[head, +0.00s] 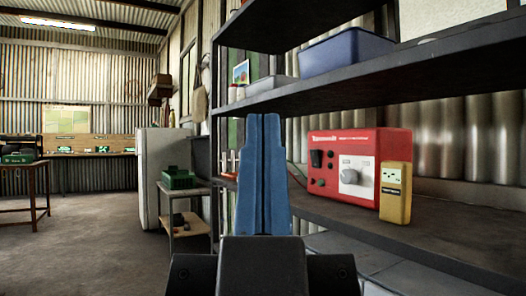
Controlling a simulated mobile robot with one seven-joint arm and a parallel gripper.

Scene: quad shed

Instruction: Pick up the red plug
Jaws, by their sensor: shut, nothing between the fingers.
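A red box-shaped device (390,145) with black sockets and a pale dial sits on the middle shelf, right of my gripper. Small red-orange items (228,163) show just left of my gripper, too small to identify.
A yellow meter (396,194) stands against the device's front right. The grey shelf (445,226) is bare in front of it. An upper shelf (440,77) holds a blue bin (343,52). A small cart (176,212) with a green box stands left; the floor beyond is open.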

